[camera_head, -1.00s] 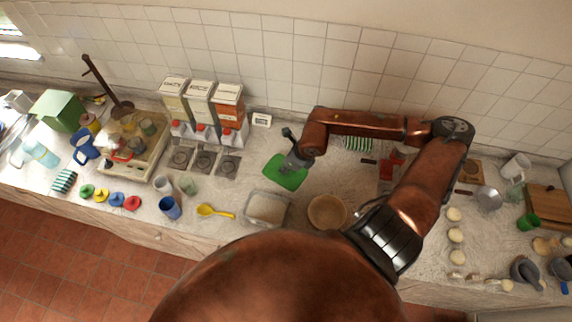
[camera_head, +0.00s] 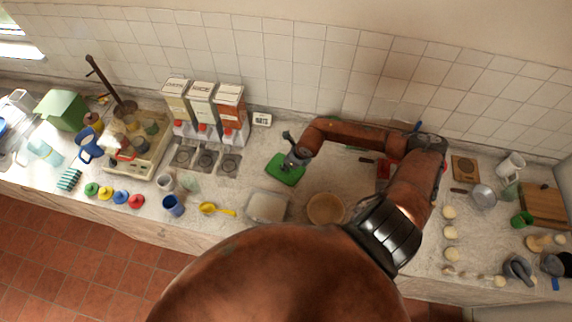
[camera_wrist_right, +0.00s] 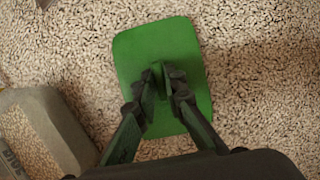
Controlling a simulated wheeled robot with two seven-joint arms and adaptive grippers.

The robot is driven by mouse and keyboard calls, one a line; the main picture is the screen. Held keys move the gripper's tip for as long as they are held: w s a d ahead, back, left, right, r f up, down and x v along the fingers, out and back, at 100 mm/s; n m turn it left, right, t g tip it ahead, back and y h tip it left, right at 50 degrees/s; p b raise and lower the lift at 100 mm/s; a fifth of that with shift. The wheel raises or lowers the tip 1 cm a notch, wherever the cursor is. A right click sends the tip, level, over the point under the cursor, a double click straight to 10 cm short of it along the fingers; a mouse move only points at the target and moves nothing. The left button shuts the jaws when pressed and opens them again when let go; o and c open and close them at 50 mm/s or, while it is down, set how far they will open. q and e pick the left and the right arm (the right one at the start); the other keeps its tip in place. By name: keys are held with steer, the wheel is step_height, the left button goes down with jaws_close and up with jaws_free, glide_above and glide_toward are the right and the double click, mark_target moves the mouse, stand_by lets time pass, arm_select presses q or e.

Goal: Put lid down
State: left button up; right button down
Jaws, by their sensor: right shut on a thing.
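The green lid (camera_head: 284,172) is a rounded rectangle at the middle of the counter in the head view. It fills the centre of the right wrist view (camera_wrist_right: 190,50), with a raised handle in its middle. My right gripper (camera_head: 293,158) is above the lid. In the wrist view its fingers (camera_wrist_right: 163,88) are shut on the lid's handle. The lid lies close to the counter top; I cannot tell whether it touches. My left gripper is not in view.
An open rectangular container (camera_head: 268,207) of pale contents stands just in front of the lid, its corner also in the wrist view (camera_wrist_right: 45,125). A round tan bowl (camera_head: 326,209) is to its right. Dispensers (camera_head: 202,105) stand behind left. A yellow spoon (camera_head: 216,210) lies left.

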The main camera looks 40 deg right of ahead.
steer(key=c, duration=2)
jaws_free()
steer(key=shift+r, duration=0.15)
steer(key=shift+b+v, duration=1.25)
steer(key=shift+v, duration=4.65)
steer(key=shift+s, duration=0.1)
